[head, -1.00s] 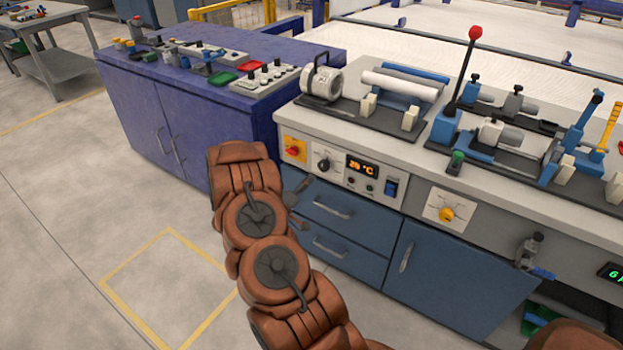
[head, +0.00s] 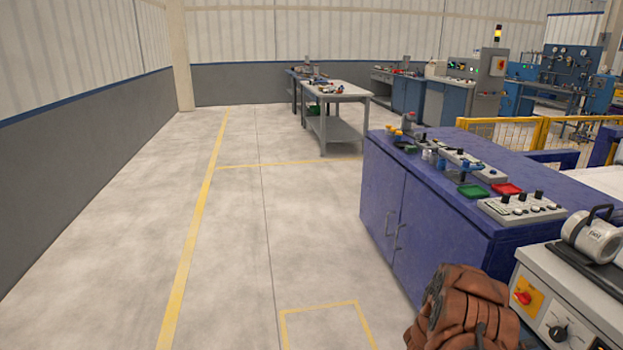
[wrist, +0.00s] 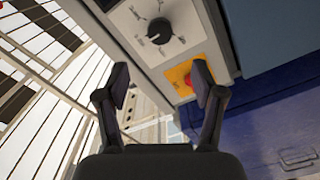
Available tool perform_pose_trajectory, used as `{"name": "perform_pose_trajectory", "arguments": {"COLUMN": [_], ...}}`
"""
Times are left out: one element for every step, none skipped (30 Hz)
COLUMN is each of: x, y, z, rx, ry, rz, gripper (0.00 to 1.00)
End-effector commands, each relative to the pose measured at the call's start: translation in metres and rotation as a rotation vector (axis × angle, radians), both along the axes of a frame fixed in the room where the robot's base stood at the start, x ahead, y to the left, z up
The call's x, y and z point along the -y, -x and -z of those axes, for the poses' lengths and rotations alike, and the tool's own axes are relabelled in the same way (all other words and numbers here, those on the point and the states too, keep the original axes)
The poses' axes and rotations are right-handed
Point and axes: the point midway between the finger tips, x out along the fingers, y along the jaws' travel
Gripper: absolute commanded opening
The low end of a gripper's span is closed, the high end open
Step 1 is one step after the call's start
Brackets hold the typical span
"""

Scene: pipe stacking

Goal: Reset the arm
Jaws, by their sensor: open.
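My gripper (wrist: 161,85) shows in the wrist view with its two dark fingers spread apart and nothing between them. Beyond the fingers are a grey control panel, a black dial (wrist: 159,30) and a red knob on a yellow plate (wrist: 187,80). In the head view my brown arm is at the bottom right, beside the grey machine bench (head: 565,295). The gripper itself cannot be made out in the head view.
A purple cabinet (head: 420,215) with green and red trays on top stands left of the machine bench. A grey worktable (head: 340,92) stands farther back. The floor (head: 230,240) to the left is clear, with yellow lines. A grey wall (head: 75,150) bounds the far left.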

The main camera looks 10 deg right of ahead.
Motion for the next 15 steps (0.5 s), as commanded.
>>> {"name": "perform_pose_trajectory", "arguments": {"x": [0.000,0.000,-0.002,-0.005,-0.007,-0.012,-0.016,-0.020,-0.027,-0.033,-0.039,-0.048,-0.056,-0.064,-0.075], "y": [0.000,0.000,-0.007,-0.013,-0.019,-0.028,-0.036,-0.044,-0.055,-0.064,-0.074,-0.086,-0.095,-0.104,-0.116], "z": [0.000,0.000,-0.003,-0.004,-0.005,-0.006,-0.009,-0.010,-0.011,-0.013,-0.016,-0.020,-0.022,-0.025,-0.031], "rx": [0.000,0.000,0.019,0.035,0.054,0.081,0.102,0.123,0.150,0.172,0.195,0.222,0.243,0.262,0.290], "ry": [0.000,0.000,-0.021,-0.039,-0.062,-0.096,-0.122,-0.152,-0.193,-0.223,-0.258,-0.302,-0.339,-0.375,-0.424], "rz": [0.000,0.000,-0.014,-0.026,-0.040,-0.059,-0.076,-0.095,-0.118,-0.139,-0.160,-0.188,-0.211,-0.232,-0.263], "gripper": [0.68,0.68,0.68,0.68,0.68,0.68,0.68,0.68,0.68,0.68,0.68,0.68,0.68,0.68,0.68]}}
